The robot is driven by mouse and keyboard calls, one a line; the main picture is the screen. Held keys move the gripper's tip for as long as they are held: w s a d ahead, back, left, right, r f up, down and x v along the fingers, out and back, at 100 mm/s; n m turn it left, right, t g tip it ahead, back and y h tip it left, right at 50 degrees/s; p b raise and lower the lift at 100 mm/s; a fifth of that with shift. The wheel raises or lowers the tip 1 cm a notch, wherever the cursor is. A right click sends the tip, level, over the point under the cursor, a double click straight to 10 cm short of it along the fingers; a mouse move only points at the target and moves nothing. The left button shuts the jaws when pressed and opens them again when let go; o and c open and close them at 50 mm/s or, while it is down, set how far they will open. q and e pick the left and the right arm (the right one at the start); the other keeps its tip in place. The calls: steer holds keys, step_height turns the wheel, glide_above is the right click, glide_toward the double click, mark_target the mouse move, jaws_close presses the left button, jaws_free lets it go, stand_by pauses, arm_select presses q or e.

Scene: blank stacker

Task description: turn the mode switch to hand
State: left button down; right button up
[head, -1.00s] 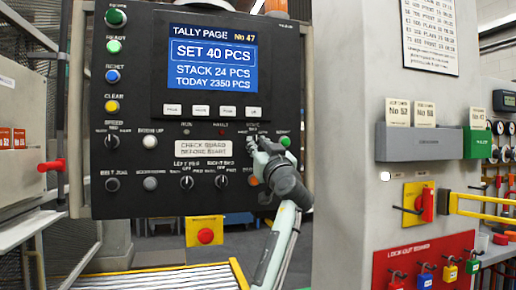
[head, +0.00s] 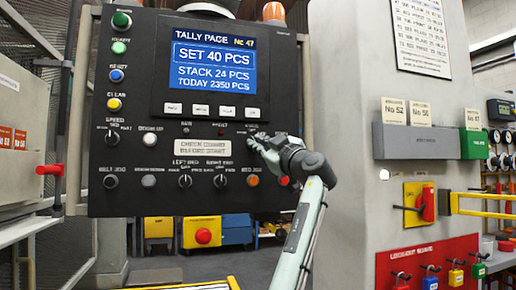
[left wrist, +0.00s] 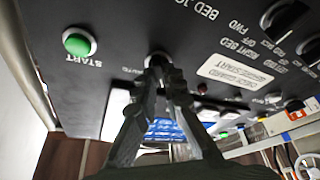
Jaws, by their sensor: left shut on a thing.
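The mode switch (left wrist: 157,58) is a small dark knob on the black control panel (head: 140,195), with the word AUTO beside it in the left wrist view. My left gripper (left wrist: 160,72) has its fingers closed together on this knob. In the head view the left gripper (head: 254,143) reaches the panel's right part, below the display, and its fingers cover most of the switch. The switch's pointer and its HAND mark cannot be made out.
The green start button (left wrist: 79,42) sits close beside the fingers. An orange button (head: 253,181) and black selector knobs (head: 221,182) lie below. A blue display (head: 214,58) is above. A grey pillar (head: 350,120) with a red lockout board (head: 430,250) stands to the right.

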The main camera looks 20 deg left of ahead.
arm_select(q)
steer(key=shift+r+n, duration=0.2)
steer(key=shift+n, duration=0.5)
steer(key=shift+n+g, duration=0.4)
steer(key=shift+n, duration=0.2)
arm_select(e)
steer(key=shift+s+d+f, duration=0.15)
steer(key=shift+d+f, duration=0.05)
steer(key=shift+f, duration=0.15)
arm_select(q)
steer(key=shift+r, duration=0.1)
steer(key=c, duration=1.6)
jaws_free()
steer(key=shift+w+a, duration=0.1)
steer(key=shift+f, duration=0.2)
arm_select(e)
steer(key=shift+a+f, duration=0.1)
arm_select(q)
steer(key=v, duration=1.2)
